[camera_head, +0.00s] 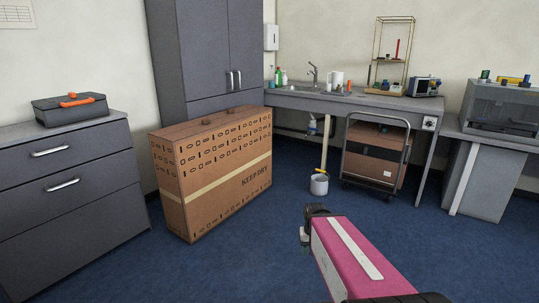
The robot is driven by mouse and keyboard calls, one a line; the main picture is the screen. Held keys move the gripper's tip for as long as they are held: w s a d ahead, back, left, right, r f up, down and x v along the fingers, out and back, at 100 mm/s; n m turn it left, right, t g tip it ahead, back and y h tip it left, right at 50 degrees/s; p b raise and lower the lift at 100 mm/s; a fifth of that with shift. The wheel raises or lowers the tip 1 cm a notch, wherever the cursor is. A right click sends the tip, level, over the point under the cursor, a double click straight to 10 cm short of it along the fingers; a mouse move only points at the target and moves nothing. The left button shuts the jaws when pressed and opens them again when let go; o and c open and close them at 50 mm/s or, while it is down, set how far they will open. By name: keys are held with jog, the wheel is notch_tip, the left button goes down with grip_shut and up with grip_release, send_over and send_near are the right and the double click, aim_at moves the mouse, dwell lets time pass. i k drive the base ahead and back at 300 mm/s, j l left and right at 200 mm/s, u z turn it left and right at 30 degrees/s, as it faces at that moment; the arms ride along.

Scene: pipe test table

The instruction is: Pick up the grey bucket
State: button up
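The grey bucket (319,186) is small and light-coloured. It stands upright on the blue floor below the sink counter, left of a cart. A pale wooden stick (325,145) rises from it or just behind it; I cannot tell which. My gripper (305,238) is at the end of my pink arm in the lower middle. It is nearer to me than the bucket and well apart from it. Its fingers are small and partly hidden, so I cannot see whether they are open.
A large cardboard box (225,185) stands left of the bucket. A cart (375,160) with boxes stands right of it, under the counter (340,100). Grey drawers (60,200) with a toolbox (70,108) are at left. Blue floor (250,250) between me and the bucket is clear.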

aim_at(319, 186)
jog(key=i+j, duration=0.1)
jog(key=i, duration=2.15)
jog(key=i+j+z, duration=0.2)
jog(key=i+z, duration=0.2)
jog(key=i, duration=0.2)
jog(key=i+j+z, duration=0.4)
jog(key=i, duration=0.2)
jog(key=i+j+z, duration=0.45)
jog(key=i+j, duration=0.05)
jog(key=i, duration=0.05)
